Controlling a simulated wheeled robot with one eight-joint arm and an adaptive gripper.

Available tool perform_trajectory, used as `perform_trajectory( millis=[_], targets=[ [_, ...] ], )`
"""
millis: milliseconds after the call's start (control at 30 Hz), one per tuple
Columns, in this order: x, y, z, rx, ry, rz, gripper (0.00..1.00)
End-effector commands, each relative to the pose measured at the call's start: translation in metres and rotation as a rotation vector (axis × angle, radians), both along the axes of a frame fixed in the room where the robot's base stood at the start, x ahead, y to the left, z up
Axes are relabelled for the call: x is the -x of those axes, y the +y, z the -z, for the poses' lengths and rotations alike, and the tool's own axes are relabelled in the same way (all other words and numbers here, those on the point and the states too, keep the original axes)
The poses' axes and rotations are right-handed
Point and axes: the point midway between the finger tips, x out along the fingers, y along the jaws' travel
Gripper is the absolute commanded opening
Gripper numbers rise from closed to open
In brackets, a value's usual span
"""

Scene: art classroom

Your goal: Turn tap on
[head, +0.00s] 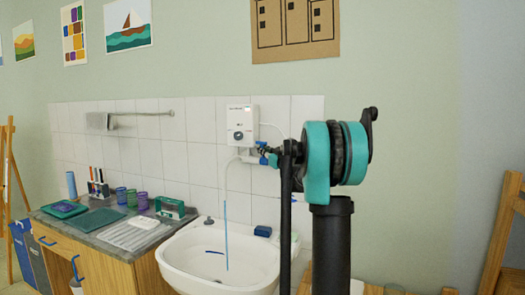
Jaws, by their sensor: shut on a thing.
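A white water heater (241,125) is fixed to the tiled wall above the sink. The tap (250,159) sits below its right side, with small blue parts at its right end. My gripper (266,151) reaches in from the right and is shut on the tap's blue handle (263,160); it is small here and its fingers partly hide the handle. A thin pale pipe (226,182) hangs from the tap over the white sink (196,262). A narrow blue streak (226,238) runs from the pipe's end down into the basin; it looks like water.
My arm blocks the view right of the sink. A wooden counter (88,238) with cups, trays and a green box (170,208) stands left. A blue block (263,231) lies on the sink's back rim. Wooden easels stand at both sides.

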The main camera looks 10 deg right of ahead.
Motion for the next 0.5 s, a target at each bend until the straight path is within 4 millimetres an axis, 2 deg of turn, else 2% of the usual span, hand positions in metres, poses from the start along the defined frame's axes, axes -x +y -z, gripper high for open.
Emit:
perform_trajectory(
  millis=[33, 200, 500],
  targets=[
    [0.0002, 0.0, 0.0002, 0.0, 0.0, 0.0, 0.12],
    [0.0, -0.0001, 0.0001, 0.0, 0.001, 0.0, 0.31],
    [0.0014, -0.0009, 0.0003, 0.0, 0.001, 0.0, 0.31]
  ],
)
